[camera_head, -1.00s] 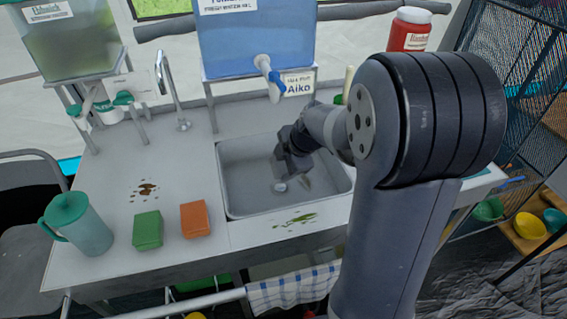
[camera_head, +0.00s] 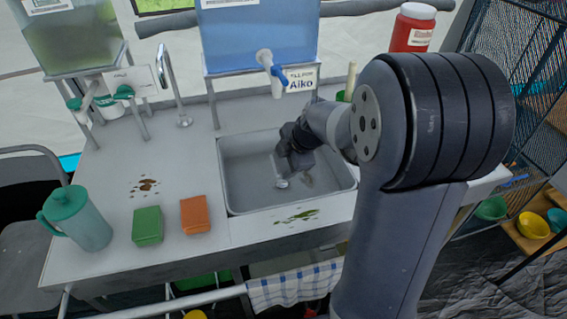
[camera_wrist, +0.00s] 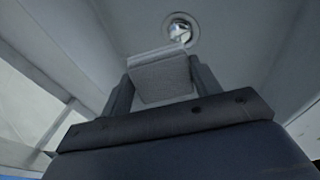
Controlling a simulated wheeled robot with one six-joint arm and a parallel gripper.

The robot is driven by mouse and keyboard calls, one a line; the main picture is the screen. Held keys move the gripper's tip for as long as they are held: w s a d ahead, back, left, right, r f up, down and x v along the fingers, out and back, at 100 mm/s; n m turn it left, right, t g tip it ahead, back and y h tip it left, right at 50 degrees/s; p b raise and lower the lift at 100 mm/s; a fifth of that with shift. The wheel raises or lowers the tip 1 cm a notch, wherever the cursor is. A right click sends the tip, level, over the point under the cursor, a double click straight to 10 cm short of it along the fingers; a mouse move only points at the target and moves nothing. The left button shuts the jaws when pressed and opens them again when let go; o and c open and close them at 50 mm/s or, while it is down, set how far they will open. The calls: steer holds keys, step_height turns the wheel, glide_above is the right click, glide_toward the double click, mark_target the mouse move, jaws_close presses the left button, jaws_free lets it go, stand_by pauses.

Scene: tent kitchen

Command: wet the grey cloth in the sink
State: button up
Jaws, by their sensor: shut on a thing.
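My gripper (camera_head: 292,172) reaches down inside the grey sink (camera_head: 240,195), near its middle. In the wrist view my gripper (camera_wrist: 160,84) is shut on a light grey block-like piece, the grey cloth (camera_wrist: 160,76), held between its two fingers. The sink's round drain (camera_wrist: 180,30) shows just beyond the cloth in the wrist view. In the head view the cloth is mostly hidden by my gripper. No water shows in the basin.
A blue water tank (camera_head: 258,38) with a tap (camera_head: 266,62) stands behind the sink. A metal faucet (camera_head: 172,85) is at its left. Green (camera_head: 148,226) and orange (camera_head: 195,214) sponges and a teal jug (camera_head: 78,220) sit left. A red-filled jar (camera_head: 410,30) stands at the back right.

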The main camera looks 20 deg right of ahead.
mark_target(285, 160)
steer(key=shift+r+p, duration=2)
steer(key=shift+r, duration=2)
steer(key=shift+r, duration=0.1)
steer(key=shift+w+d+r+p, duration=0.1)
steer(key=shift+r+p, duration=0.8)
steer(key=shift+r, duration=1.15)
